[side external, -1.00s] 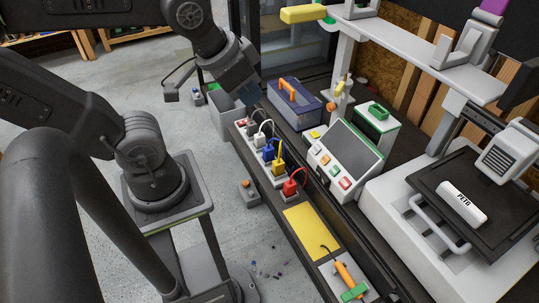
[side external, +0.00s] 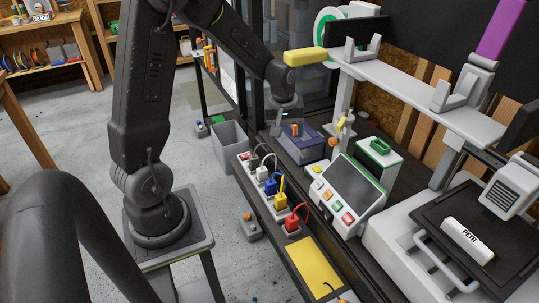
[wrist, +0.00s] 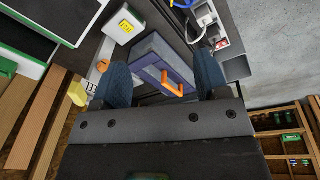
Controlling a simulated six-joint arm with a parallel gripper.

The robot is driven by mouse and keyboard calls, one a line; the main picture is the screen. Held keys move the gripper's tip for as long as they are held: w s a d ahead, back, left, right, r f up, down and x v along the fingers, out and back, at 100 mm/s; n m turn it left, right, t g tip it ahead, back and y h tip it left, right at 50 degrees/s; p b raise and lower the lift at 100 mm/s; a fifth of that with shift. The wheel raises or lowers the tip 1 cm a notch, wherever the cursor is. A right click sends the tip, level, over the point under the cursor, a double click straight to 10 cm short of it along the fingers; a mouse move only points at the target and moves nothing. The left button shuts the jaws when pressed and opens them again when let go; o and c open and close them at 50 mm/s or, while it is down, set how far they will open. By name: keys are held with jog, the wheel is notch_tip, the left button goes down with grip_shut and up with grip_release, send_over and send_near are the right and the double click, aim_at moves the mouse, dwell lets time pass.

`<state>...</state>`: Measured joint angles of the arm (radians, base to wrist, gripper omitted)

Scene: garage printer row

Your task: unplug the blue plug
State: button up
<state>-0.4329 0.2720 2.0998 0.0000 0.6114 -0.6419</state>
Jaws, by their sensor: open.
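The blue plug (side external: 271,186) sits in the white power strip (side external: 265,198), with a white plug (side external: 262,174) on one side and a yellow plug (side external: 280,201) on the other. A red plug (side external: 292,223) is at the near end. My gripper (side external: 288,128) is well beyond the strip's far end, above the blue toolbox (side external: 304,148). In the wrist view my gripper (wrist: 163,78) is open and empty, its fingers either side of the toolbox with its orange handle (wrist: 172,84). A blue cord (wrist: 207,19) shows at the top; the blue plug's body is not clear there.
A grey bin (side external: 230,145) stands left of the bench. A control panel (side external: 345,185) with coloured buttons and a printer (side external: 470,215) stand to the right. Open space lies above the strip.

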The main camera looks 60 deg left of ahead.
aim_at(270, 184)
jog(key=a+f+n, duration=0.2)
jog(key=a+f, duration=0.1)
jog(key=f, duration=0.6)
jog(key=a+f+n+g, duration=0.1)
jog(key=a+f, duration=0.1)
jog(key=f, duration=0.8)
jog(key=a+f+n, duration=0.2)
jog(key=a+f, duration=0.1)
jog(key=f, duration=0.6)
jog(key=shift+s+a+f+n+g+h, duration=0.3)
jog(key=shift+s+f+h, duration=0.05)
jog(key=shift+s+h, duration=0.05)
jog(key=c, duration=1)
jog(key=shift+r, duration=2.3)
